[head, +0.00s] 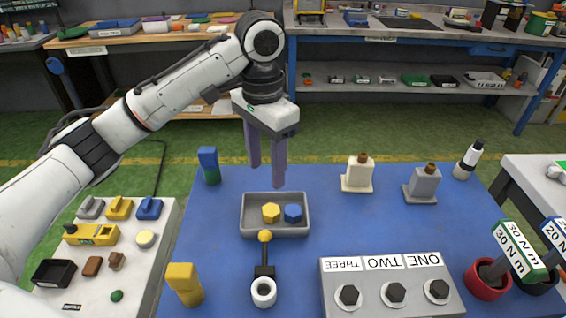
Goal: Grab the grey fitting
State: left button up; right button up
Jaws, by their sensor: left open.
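A grey block with a brown knob (424,185) stands on a grey base at the right of the blue table top. A smaller grey piece (90,208) lies on the white side table at left, beside a yellow and a blue one of similar shape. I cannot tell which of these is the grey fitting. My left gripper (266,172) is open and empty, fingers down, above the back of the shallow grey tray (246,228). It is left of the grey block and right of the small grey piece, well apart from both. My right gripper is out of view.
The tray holds a yellow (271,213) and a blue hexagonal piece (293,213). A cream block (358,173) stands left of the grey block. A box with several bolts (390,272) is in front. Labelled handles (519,250) stand at right. The table's middle right is clear.

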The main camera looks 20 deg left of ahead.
aim_at(423, 182)
jog(key=k, duration=1)
